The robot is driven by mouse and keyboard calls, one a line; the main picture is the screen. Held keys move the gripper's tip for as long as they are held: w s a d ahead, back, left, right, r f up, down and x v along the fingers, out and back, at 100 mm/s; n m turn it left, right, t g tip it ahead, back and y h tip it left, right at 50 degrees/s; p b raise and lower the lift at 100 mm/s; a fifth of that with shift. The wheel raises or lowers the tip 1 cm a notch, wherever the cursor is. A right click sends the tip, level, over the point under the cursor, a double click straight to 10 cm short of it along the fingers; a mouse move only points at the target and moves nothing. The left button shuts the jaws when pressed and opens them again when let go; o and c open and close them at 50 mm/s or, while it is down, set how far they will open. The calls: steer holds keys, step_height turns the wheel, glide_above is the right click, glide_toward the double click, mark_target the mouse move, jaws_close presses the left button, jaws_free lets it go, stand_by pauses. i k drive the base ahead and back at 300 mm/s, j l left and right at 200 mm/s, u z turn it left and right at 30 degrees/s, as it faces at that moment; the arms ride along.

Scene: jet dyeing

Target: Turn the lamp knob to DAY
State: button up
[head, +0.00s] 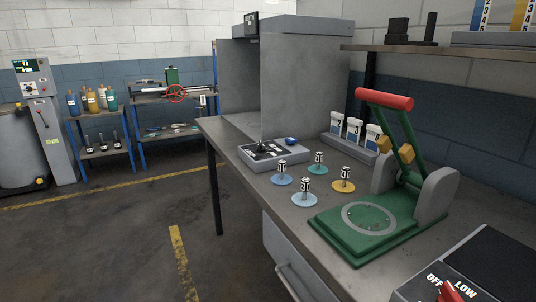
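A grey control box (285,158) with a black top panel stands on the bench, at the front opening of a large grey booth (300,75). What looks like a small black knob (255,141) stands on the panel, likely the lamp knob. White markings surround it, but they are too small to read. I cannot tell which mark the knob points to or find the word DAY. My gripper is not in view.
Several small numbered weights on coloured discs stand on the bench (240,152). A green press (335,246) with a red-handled lever stands nearer. A red knob (449,291) marked OFF and LOW is at bottom right. The floor (110,240) left of the bench is clear.

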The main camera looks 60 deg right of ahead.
mark_target(260, 149)
steer(key=i+l+z, duration=0.1)
steer(key=l+z, duration=0.25)
steer(key=z, duration=0.15)
steer(key=i+l+z, duration=0.2)
steer(key=z, duration=0.25)
steer(key=i+l+z, duration=0.2)
steer(key=z, duration=0.3)
steer(key=l, duration=0.05)
